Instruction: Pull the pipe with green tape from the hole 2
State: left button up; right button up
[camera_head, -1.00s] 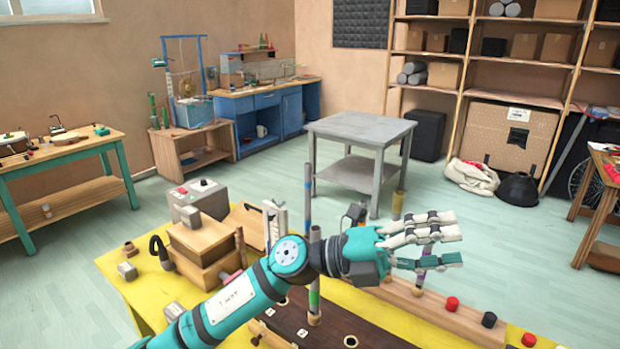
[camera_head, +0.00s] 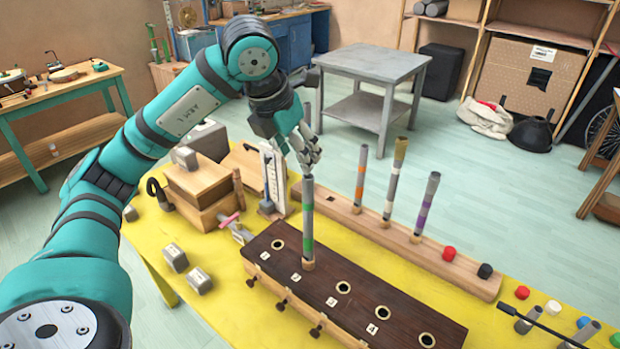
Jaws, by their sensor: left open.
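The grey pipe with green tape (camera_head: 308,228) stands upright in the dark wooden block (camera_head: 362,297), in the second hole from the left. My left gripper (camera_head: 309,164) is open, fingers pointing down, right at the pipe's upper end. The fingers overlap the pipe's top in the picture; I cannot tell whether they touch it. The other holes in the block are empty, with small number labels along the front. My right gripper is out of view.
Behind the block, a wooden rail (camera_head: 455,267) holds pipes with orange (camera_head: 360,180), yellow (camera_head: 395,178) and purple (camera_head: 427,205) bands. Wooden boxes (camera_head: 197,190) and a white stand (camera_head: 272,178) are left. Coloured caps and loose pipes lie at right on the yellow table (camera_head: 232,300).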

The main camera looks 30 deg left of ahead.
aim_at(313, 188)
pick_arm(q)
jog(key=p+x, duration=0.2)
jog(key=x, duration=1)
jog(key=shift+f, duration=0.1)
jog(key=shift+w+f+p, duration=0.2)
jog(key=shift+f+p, duration=0.1)
jog(key=shift+f, duration=0.25)
jog(key=c, duration=0.8)
jog(key=shift+d, duration=0.1)
grip_shut()
jog(key=shift+r, duration=0.1)
jog(key=shift+r, duration=0.1)
